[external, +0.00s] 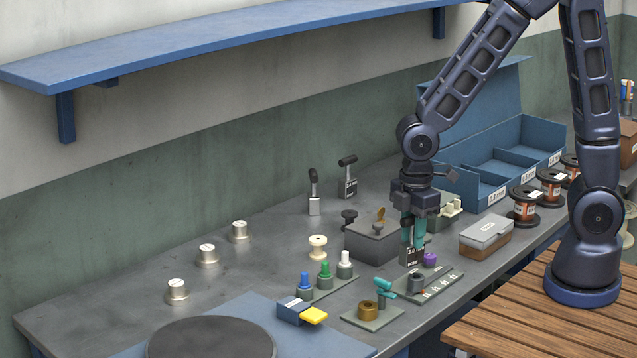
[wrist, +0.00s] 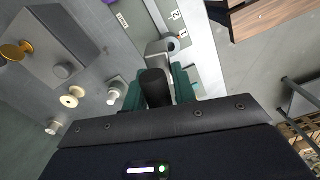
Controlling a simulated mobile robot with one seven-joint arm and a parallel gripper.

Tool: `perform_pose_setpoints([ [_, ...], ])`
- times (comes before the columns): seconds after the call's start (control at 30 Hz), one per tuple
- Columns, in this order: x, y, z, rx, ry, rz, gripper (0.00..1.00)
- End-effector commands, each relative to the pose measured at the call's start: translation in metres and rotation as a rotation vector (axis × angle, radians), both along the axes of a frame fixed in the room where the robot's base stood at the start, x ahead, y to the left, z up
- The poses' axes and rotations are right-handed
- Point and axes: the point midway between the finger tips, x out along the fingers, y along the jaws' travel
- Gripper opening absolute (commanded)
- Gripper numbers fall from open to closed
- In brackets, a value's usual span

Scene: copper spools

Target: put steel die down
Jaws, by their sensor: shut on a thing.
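A grey box (external: 372,246) with a brass knob is left of my gripper. A purple part (external: 430,259) is close on its right. A lidded box (external: 485,238), copper spools (external: 525,207) and a blue divided bin (external: 492,195) stand right.

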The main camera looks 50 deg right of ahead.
Motion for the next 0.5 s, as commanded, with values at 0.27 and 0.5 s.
perform_pose_setpoints([
  [0.27,-0.010,-0.005,0.001,0.001,-0.001,-0.005,0.00],
  [0.5,0.038,-0.008,0.013,0.005,0.001,-0.128,0.00],
])
